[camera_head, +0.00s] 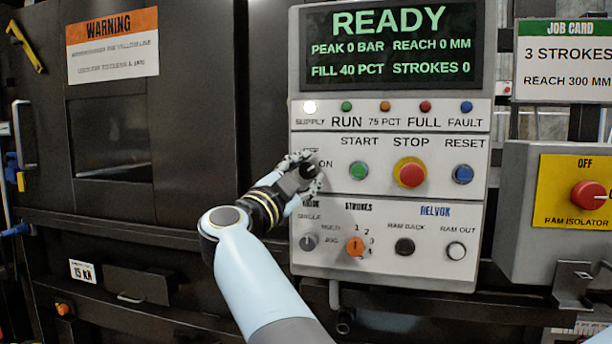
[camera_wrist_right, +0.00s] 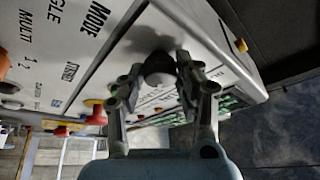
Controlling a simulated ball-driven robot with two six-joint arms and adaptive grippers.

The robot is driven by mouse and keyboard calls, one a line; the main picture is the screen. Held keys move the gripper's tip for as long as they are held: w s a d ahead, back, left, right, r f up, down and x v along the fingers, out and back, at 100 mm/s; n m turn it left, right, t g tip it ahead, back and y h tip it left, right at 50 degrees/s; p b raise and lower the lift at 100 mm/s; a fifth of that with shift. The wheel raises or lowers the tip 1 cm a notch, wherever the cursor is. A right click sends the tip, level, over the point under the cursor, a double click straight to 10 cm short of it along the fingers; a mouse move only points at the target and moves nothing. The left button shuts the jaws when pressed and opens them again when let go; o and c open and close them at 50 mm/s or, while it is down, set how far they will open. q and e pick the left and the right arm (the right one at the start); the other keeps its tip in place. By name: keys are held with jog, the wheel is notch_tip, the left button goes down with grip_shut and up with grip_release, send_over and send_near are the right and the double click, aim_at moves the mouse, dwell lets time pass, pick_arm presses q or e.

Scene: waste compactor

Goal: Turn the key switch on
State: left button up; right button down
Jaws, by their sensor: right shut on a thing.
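The key switch (camera_head: 308,170) is a dark round knob beside the "ON" label on the grey control panel (camera_head: 390,278). My right gripper (camera_head: 304,174) is at the switch and hides much of it and of its labels. In the right wrist view the dark knob (camera_wrist_right: 160,66) sits between the two fingertips of my right gripper (camera_wrist_right: 158,84), which is shut on it. The key's exact angle is hard to read. The display (camera_head: 390,45) above reads READY, and the supply lamp (camera_head: 310,107) glows white. My left gripper is not in view.
Near the switch are the green start button (camera_head: 358,171), red stop button (camera_head: 411,173), blue reset button (camera_head: 462,174), a grey mode knob (camera_head: 309,242) and an orange strokes knob (camera_head: 355,246). A red ram isolator knob (camera_head: 588,194) is at the right.

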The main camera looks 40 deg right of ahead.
aim_at(316, 113)
jog(key=shift+m+g, duration=0.4)
jog(key=shift+m, duration=0.4)
jog(key=c, duration=0.9)
grip_release()
jog(key=shift+c, duration=0.2)
notch_tip(316, 113, up, 10)
jog(key=shift+w+a+f, duration=0.1)
jog(key=shift+a+f, duration=0.05)
jog(key=shift+r, duration=0.2)
